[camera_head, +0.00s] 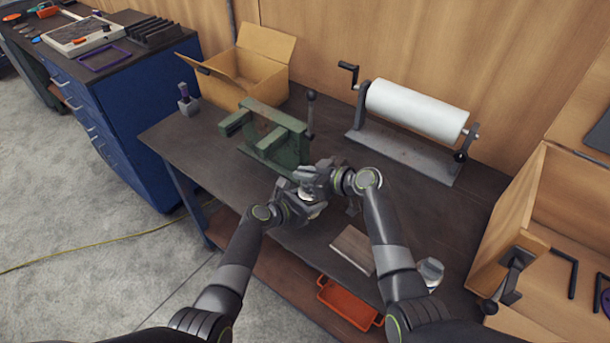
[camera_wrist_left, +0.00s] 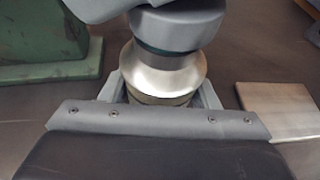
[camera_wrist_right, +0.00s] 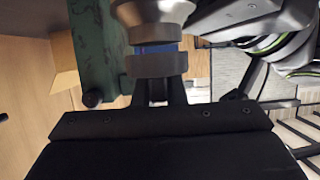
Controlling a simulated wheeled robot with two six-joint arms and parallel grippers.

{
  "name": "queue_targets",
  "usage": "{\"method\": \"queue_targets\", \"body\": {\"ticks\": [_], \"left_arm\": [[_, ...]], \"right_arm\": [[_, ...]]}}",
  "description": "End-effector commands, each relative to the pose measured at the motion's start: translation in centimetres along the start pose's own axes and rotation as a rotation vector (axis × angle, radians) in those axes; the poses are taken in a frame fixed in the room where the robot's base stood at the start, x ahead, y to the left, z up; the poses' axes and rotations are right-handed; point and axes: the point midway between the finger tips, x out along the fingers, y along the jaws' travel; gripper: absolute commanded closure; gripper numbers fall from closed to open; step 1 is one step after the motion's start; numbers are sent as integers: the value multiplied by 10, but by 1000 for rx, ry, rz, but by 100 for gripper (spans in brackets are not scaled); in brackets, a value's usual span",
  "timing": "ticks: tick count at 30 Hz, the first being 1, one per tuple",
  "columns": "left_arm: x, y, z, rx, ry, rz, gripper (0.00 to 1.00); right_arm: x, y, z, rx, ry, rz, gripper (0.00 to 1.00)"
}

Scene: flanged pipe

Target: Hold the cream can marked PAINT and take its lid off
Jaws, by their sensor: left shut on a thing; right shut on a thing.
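My left gripper (camera_head: 298,204) and my right gripper (camera_head: 312,182) meet over the front of the workbench (camera_head: 200,150). The lid is hidden or cannot be told apart. In the right wrist view a pale metallic part (camera_wrist_right: 152,14) lies beyond the right gripper. The PAINT marking is not readable.
A green vice (camera_head: 270,135) stands just behind the grippers. A paper roll (camera_head: 415,108) and an open cardboard box (camera_head: 245,65) stand at the back. A flat wooden block (camera_head: 353,249) lies to the right. An orange tray (camera_head: 348,302) sits below the bench front.

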Motion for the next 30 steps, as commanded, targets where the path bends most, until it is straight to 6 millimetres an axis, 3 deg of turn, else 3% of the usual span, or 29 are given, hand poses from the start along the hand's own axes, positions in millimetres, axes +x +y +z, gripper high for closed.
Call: {"method": "queue_targets", "body": {"ticks": [11,21,29,30], "left_arm": [[0,0,0,1,0,0,86],[0,0,0,1,0,0,86],[0,0,0,1,0,0,86],[0,0,0,1,0,0,42]], "right_arm": [[-1,0,-3,-1,1,1,100],[-15,0,-37,-3,2,1,100],[-16,0,-39,0,1,1,100],[-16,0,-39,0,1,1,100]]}}
